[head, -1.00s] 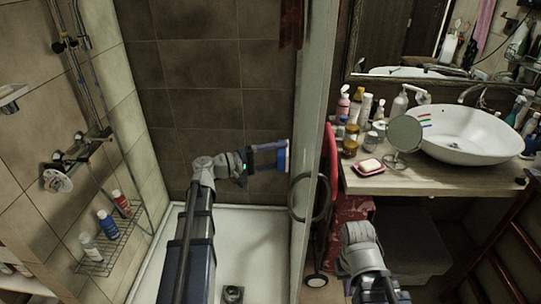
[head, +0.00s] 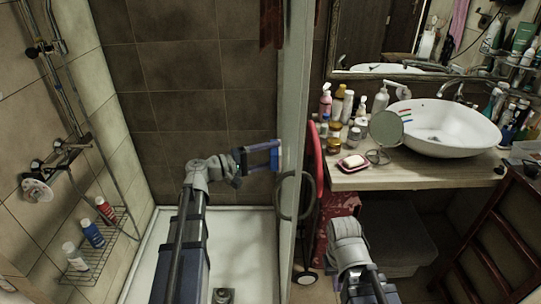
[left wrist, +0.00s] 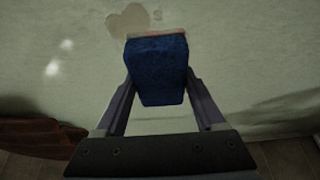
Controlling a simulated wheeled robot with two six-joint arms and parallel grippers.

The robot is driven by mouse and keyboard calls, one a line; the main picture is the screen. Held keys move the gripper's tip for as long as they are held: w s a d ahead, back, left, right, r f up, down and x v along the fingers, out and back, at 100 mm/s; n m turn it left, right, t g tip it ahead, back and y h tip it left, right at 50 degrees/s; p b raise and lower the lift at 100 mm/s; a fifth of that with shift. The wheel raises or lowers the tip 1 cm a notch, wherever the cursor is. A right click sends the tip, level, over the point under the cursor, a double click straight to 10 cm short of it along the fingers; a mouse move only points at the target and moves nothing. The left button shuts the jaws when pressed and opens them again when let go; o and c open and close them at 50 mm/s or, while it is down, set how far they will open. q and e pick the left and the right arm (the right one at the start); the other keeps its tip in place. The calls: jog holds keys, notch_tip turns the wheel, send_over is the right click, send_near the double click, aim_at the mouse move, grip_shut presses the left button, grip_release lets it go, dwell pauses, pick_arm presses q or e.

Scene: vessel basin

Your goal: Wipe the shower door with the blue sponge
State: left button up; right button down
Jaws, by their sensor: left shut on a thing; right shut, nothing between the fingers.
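My left gripper (head: 266,157) is shut on the blue sponge (head: 275,155), beside the inner face of the shower door (head: 292,110). In the left wrist view the sponge (left wrist: 157,72) sits between the two fingers, its far end at or very close to the pale door surface (left wrist: 250,60). I cannot tell whether it touches. A brownish stain (left wrist: 128,20) shows on the door just beyond the sponge. Of my right arm only grey links show at the bottom of the head view; its gripper is not visible.
The shower tray (head: 245,250) lies below my left arm. A wire rack (head: 105,240) with bottles and shower fittings (head: 60,155) are on the left wall. Right of the door are a red folded thing (head: 313,165) and a counter (head: 375,180) with basin (head: 440,128) and toiletries.

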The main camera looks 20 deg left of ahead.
aim_at(278, 154)
pick_arm(q)
jog(key=shift+w+d, duration=0.3)
jog(key=shift+d, duration=0.65)
dwell(0.3)
jog(key=shift+s+d, duration=0.25)
jog(key=shift+s, duration=0.65)
jog(key=shift+s+d, duration=0.2)
jog(key=shift+s, duration=0.7)
jog(key=shift+s+d, duration=0.35)
jog(key=shift+s, duration=0.55)
jog(key=shift+s+d, duration=0.3)
jog(key=shift+s, duration=0.55)
jog(key=shift+r+p, duration=1.25)
jog(key=shift+a, duration=0.1)
jog(key=shift+w, duration=0.15)
jog(key=shift+w+a+f, duration=0.1)
jog(key=shift+w+a, duration=0.15)
jog(key=shift+w, duration=0.6)
jog(key=shift+w+a, duration=0.25)
jog(key=shift+w, duration=0.6)
